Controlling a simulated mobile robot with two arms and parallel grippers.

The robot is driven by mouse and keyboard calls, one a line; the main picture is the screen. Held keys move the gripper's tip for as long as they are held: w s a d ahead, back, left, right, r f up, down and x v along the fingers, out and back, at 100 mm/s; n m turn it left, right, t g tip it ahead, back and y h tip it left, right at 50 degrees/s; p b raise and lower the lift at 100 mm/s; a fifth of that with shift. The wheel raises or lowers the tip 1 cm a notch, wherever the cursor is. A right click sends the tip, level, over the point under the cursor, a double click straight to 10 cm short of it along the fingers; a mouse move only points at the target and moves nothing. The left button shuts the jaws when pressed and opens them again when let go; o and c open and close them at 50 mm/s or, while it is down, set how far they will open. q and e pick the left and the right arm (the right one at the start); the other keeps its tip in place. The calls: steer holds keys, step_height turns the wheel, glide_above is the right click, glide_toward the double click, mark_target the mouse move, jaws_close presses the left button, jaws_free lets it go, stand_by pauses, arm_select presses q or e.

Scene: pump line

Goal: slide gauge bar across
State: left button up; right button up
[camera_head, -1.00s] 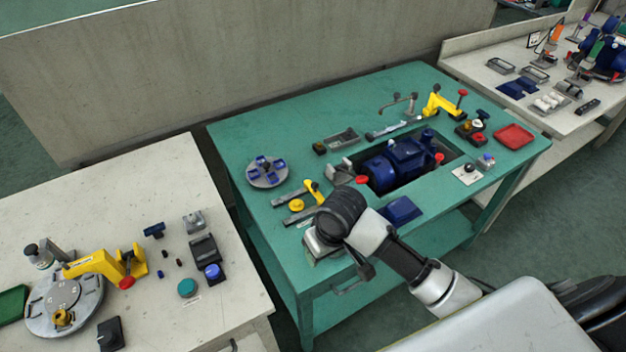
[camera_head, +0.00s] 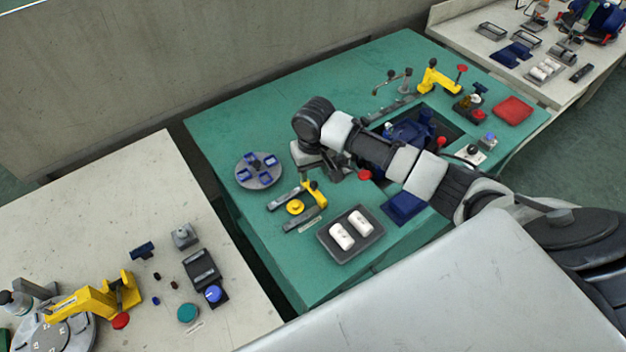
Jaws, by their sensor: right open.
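A long grey bar (camera_head: 392,108) lies at the back of the green table, near the yellow clamp arm; it may be the gauge bar, but I cannot tell for sure. The blue pump (camera_head: 408,130) sits in the table's recess, partly covered by my right arm. My right gripper (camera_head: 331,174) is open and points down over the green table, left of the pump and just behind the small yellow clamp (camera_head: 315,192). Its fingertips are small and dark, and I cannot tell whether they touch anything. My left gripper is out of view.
A grey tray with two white cylinders (camera_head: 350,235) stands at the front edge. The back left of the table is clear.

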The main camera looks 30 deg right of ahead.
mark_target(314, 182)
step_height(314, 182, down, 6)
steer(key=shift+r, duration=0.2)
steer(key=shift+w+f, duration=0.1)
steer(key=shift+c, duration=0.7)
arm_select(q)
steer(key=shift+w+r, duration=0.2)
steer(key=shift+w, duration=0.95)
arm_select(e)
jaws_close()
